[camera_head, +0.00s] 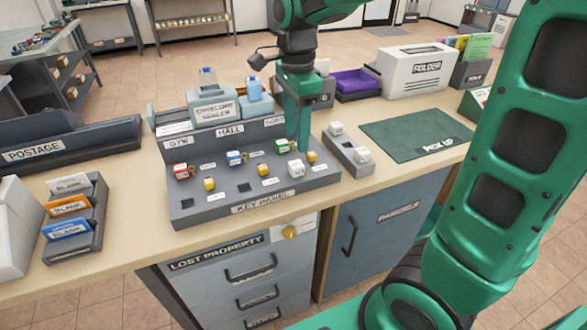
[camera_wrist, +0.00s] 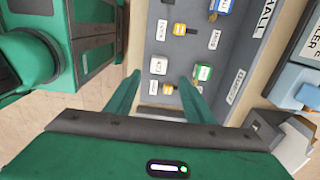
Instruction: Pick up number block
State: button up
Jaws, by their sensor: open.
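Two more white blocks, one at the back (camera_head: 336,129) and one at the front (camera_head: 361,155), sit in a small grey tray. I cannot read which is the number block. My gripper (camera_head: 298,146) is open and empty, pointing down above the panel.
The small tray (camera_head: 345,148) stands right of the panel, and a green pick-up mat (camera_head: 405,128) lies clear beyond it. Light blue items (camera_head: 254,98) stand behind the panel.

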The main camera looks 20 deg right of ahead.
aim_at(296, 163)
notch_tip(296, 163, down, 8)
jog(key=shift+s+f, duration=0.1)
dwell(0.4)
jog(key=c, duration=1.1)
